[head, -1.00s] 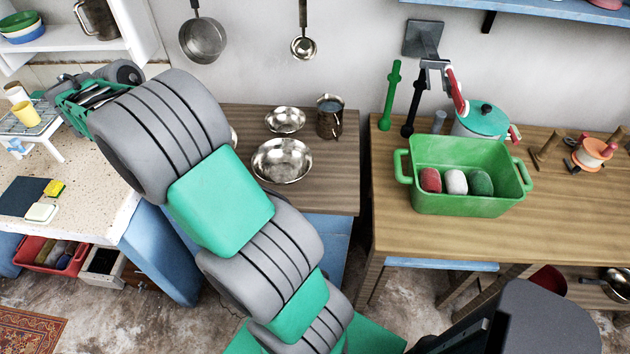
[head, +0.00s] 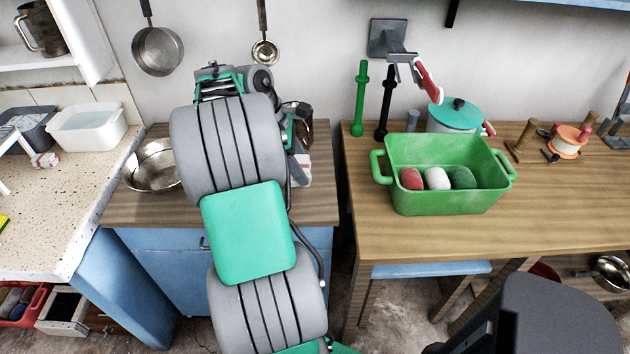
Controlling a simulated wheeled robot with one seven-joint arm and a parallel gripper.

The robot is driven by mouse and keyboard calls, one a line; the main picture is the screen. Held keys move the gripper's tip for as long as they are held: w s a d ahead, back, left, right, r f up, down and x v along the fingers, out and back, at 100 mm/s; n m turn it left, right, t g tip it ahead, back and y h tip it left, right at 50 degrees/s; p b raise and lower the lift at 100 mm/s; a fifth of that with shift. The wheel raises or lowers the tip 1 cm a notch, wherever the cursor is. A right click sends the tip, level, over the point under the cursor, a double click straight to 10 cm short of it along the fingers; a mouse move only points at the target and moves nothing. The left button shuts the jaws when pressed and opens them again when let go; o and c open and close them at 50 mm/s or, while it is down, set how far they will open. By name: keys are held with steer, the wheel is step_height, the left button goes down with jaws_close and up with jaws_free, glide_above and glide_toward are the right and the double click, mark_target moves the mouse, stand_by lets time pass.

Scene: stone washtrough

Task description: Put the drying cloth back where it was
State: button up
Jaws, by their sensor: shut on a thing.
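The drying cloth (head: 301,168), pale with red stripes, shows only as a small part just right of my arm, over the right side of the brown wooden counter (head: 135,212). The rest of it is hidden behind my arm. Whether this part touches the counter I cannot tell. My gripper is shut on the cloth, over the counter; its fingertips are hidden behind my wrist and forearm.
A metal bowl (head: 152,168) stands left of my arm; a metal jug (head: 304,118) is partly hidden behind it. A pan (head: 157,50) and a ladle (head: 265,52) hang above. A green tub (head: 445,202) with several rolls stands on the right table.

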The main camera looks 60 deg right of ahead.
steer(key=d+f, duration=0.3)
steer(key=d+f+b, duration=0.1)
steer(key=d+f, duration=0.2)
steer(key=d, duration=0.1)
steer(key=shift+s+f, duration=0.15)
steer(key=shift+f, duration=0.15)
steer(key=f, duration=0.1)
steer(key=f+b, duration=0.1)
steer(key=f, duration=0.1)
steer(key=shift+d+f+b, duration=0.25)
steer(key=shift+f+b, duration=0.05)
steer(key=shift+f, duration=0.05)
steer(key=shift+r, duration=0.1)
steer(key=o, duration=1.2)
